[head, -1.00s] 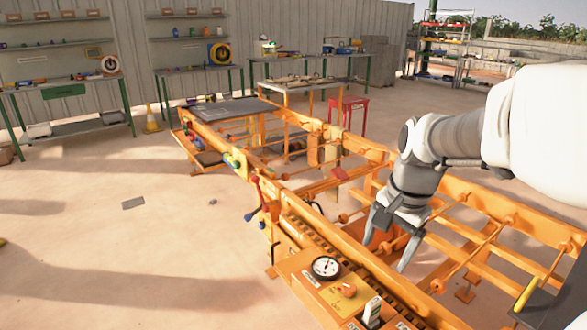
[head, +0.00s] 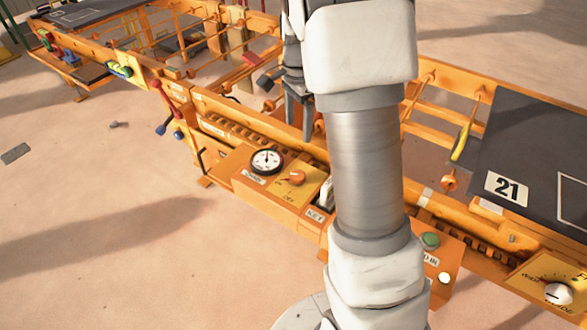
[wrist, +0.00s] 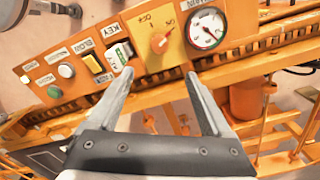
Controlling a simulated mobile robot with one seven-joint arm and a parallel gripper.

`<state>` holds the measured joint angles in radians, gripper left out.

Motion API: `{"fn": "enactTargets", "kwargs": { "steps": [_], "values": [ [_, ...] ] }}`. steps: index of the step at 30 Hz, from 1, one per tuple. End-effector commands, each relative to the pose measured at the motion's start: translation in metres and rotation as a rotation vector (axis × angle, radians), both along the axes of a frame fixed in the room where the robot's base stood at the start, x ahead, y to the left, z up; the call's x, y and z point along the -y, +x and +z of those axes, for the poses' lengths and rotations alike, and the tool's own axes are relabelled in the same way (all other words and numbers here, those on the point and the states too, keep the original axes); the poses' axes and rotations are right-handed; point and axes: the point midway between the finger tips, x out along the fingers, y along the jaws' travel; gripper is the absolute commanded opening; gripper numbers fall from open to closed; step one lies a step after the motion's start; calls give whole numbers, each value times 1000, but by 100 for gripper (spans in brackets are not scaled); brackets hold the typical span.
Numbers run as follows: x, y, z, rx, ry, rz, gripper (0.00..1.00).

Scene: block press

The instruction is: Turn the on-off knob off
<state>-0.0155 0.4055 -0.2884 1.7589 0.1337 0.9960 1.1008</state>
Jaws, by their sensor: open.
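The on-off knob (head: 296,177) is a small orange knob on a yellow plate of the orange machine's control box. In the wrist view the knob (wrist: 159,43) sits beyond the fingertips, roughly centred between them, with ON and OFF lettering on its plate. My gripper (head: 299,130) is above the machine, behind the box in the head view, partly hidden by my arm. In the wrist view my gripper (wrist: 160,74) is open and empty, fingers pointing toward the panel and apart from the knob.
A round gauge (head: 266,161) is beside the knob; a key switch (wrist: 121,54) is on its other side. Green (wrist: 54,92) and white (wrist: 65,70) buttons follow along the panel. A white guide knob (head: 557,293) is at lower right. Open floor lies left.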

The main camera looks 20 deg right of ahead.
Motion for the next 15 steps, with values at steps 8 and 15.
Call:
{"fn": "enactTargets", "kwargs": {
  "steps": [8,15],
  "values": [
    [0,-1,-56,-4,0,1,83],
    [0,-1,-109,-4,1,1,83]
  ]
}}
